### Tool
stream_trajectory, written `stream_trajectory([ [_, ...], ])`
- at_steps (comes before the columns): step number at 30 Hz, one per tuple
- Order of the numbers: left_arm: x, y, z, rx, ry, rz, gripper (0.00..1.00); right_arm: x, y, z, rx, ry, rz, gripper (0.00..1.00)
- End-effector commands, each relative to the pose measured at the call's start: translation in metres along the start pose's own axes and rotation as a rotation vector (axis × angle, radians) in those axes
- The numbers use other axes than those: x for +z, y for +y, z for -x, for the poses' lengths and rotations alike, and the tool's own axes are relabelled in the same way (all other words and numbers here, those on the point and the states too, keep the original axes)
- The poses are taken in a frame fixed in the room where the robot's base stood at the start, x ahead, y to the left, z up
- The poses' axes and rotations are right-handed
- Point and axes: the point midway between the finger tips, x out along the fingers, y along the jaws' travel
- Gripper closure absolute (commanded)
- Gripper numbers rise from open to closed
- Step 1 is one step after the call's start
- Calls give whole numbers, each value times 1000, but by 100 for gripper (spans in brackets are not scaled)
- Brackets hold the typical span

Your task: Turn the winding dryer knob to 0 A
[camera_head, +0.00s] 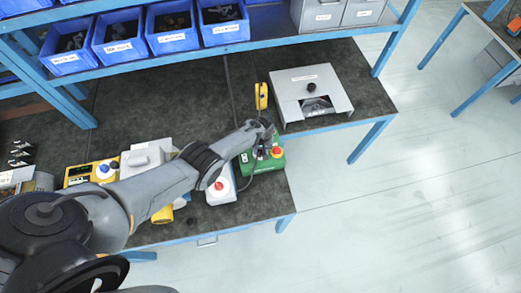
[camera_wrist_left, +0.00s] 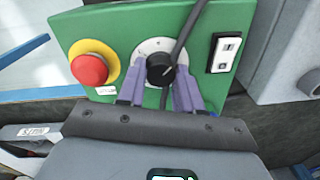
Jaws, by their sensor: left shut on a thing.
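The winding dryer is a green box (camera_head: 270,163) near the right end of the bench. The left wrist view shows its green panel (camera_wrist_left: 120,32) with a black knob (camera_wrist_left: 161,69) on a pale round dial (camera_wrist_left: 150,46). My left gripper (camera_wrist_left: 160,76) has its purple fingers on both sides of the knob, shut on it. A light pointer line shows on the knob, but the dial figures are too small to read. In the head view my left gripper (camera_head: 261,138) hides the knob. My right gripper is not in view.
A dark cable (camera_wrist_left: 190,28) crosses the panel close to the knob. A grey box (camera_head: 312,92) stands behind, and blue bins (camera_head: 118,47) sit on the shelf.

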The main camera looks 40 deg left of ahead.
Motion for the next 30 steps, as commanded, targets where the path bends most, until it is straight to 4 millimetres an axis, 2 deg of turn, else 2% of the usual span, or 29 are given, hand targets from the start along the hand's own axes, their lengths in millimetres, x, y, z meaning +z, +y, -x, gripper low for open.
stream_trajectory([
  [18, -1, 0, 0, 0, -1, 46, 96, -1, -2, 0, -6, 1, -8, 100],
  [19, -1, 0, 0, 0, -1, 46, 62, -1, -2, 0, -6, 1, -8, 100],
  [21, -1, 0, 0, 0, -1, 46, 51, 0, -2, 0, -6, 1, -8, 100],
  [24, -1, 0, 0, 0, -1, 45, 40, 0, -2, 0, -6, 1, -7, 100],
  [30, 0, 0, 0, 0, -1, 44, 40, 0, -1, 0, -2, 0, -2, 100],
])
